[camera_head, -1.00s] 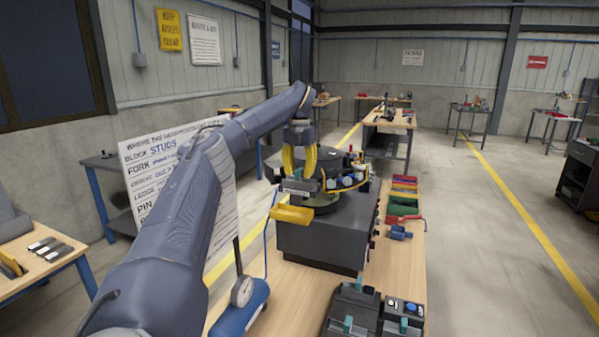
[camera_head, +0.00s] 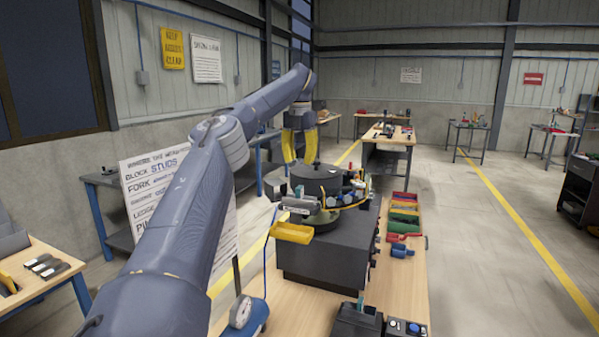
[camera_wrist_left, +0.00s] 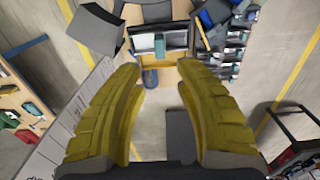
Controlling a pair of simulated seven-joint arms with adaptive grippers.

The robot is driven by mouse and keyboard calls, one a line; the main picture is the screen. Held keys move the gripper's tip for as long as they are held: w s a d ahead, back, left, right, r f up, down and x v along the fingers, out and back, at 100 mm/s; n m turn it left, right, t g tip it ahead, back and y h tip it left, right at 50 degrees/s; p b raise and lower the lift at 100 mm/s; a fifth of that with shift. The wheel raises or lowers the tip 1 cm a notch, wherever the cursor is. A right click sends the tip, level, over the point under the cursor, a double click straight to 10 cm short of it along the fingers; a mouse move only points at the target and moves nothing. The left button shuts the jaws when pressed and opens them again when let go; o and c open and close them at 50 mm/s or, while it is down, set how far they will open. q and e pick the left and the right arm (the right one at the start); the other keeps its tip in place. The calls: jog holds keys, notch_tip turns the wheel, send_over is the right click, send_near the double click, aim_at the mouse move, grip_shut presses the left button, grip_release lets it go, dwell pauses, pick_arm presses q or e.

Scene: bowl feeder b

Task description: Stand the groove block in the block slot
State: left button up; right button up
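My left gripper (camera_head: 300,160) is above and behind the dark round bowl feeder (camera_head: 315,180). In the left wrist view its two yellow fingers (camera_wrist_left: 158,75) are spread well apart with nothing between them. I cannot pick out the groove block for certain. A grey blocky part (camera_head: 298,206) sits at the feeder's front, just above a yellow tray (camera_head: 292,233). I cannot tell which opening is the block slot. My right gripper is not in view.
The feeder stands on a dark box (camera_head: 322,265) on a wooden bench (camera_head: 405,288). Red, yellow and green bins (camera_head: 404,218) line its right. Black fixtures (camera_head: 356,322) and a button box (camera_head: 405,328) are at the front. A lettered board (camera_head: 150,200) stands left.

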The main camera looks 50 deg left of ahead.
pick_arm(q)
jog(key=shift+r, duration=1)
jog(key=shift+o, duration=0.2)
dwell(1.1)
